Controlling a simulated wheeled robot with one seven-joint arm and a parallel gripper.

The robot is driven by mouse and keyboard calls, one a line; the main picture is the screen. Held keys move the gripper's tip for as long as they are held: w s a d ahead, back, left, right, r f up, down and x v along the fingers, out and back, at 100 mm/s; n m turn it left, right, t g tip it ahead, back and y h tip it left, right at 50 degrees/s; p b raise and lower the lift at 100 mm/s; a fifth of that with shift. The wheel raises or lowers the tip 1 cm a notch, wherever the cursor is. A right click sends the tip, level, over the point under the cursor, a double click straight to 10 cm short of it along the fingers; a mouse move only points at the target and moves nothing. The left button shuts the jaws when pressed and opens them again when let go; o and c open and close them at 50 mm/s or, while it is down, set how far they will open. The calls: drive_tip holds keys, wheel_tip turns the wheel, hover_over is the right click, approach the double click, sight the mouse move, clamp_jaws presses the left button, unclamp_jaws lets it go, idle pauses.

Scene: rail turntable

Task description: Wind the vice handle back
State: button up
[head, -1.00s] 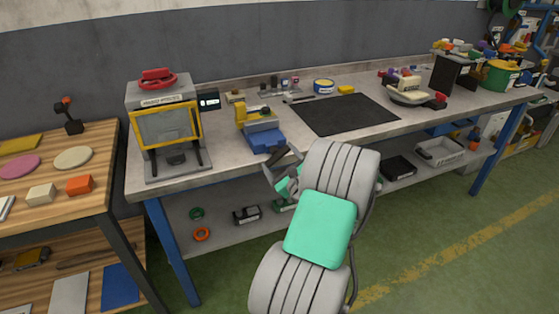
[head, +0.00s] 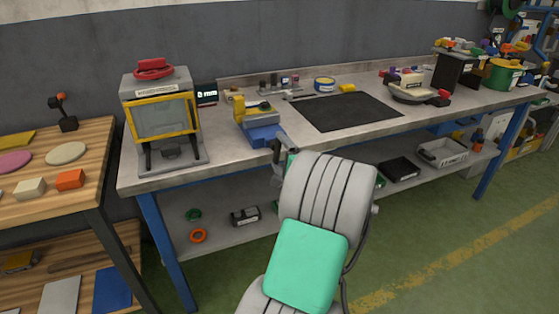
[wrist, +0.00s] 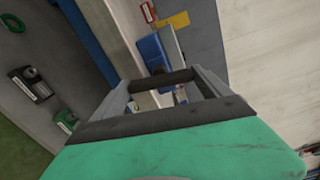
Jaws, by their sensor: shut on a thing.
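The vice (head: 263,133) is blue with a yellow part at its upper left and stands at the front edge of the grey workbench. In the wrist view its blue body (wrist: 152,52) lies just beyond my fingers. My gripper (head: 279,148) is at the vice's front right side, partly hidden behind my arm. In the wrist view my gripper (wrist: 162,80) is shut on the vice handle (wrist: 163,79), a dark bar crossing between the fingers. The handle is largely hidden in the head view.
The workbench (head: 215,172) has a window-fronted machine (head: 163,120) left of the vice and a black mat (head: 345,111) to its right. A lower shelf (head: 218,232) holds small parts. A wooden table (head: 92,150) stands at the left. The green floor at the right is open.

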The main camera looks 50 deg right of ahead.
drive_tip(key=n+b, duration=0.3)
drive_tip(key=b, duration=0.1)
drive_tip(key=n+b, duration=0.1)
drive_tip(key=n, duration=0.1)
drive_tip(key=shift+f+n+b, duration=0.25)
drive_tip(key=shift+n+b, duration=0.05)
drive_tip(key=shift+b, duration=0.1)
drive_tip(key=n+b, duration=0.4)
drive_tip(key=b, duration=0.1)
drive_tip(key=shift+a+f+n+b, duration=0.1)
drive_tip(key=shift+n+b, duration=0.2)
drive_tip(key=shift+b, duration=0.05)
drive_tip(key=n+b, duration=0.4)
drive_tip(key=b, duration=0.2)
drive_tip(key=n+b, duration=0.4)
drive_tip(key=shift+r+b, duration=0.2)
drive_tip(key=shift+b, duration=0.15)
drive_tip(key=shift+r, duration=0.1)
drive_tip(key=o, duration=1.2)
drive_tip(key=shift+c, duration=0.2)
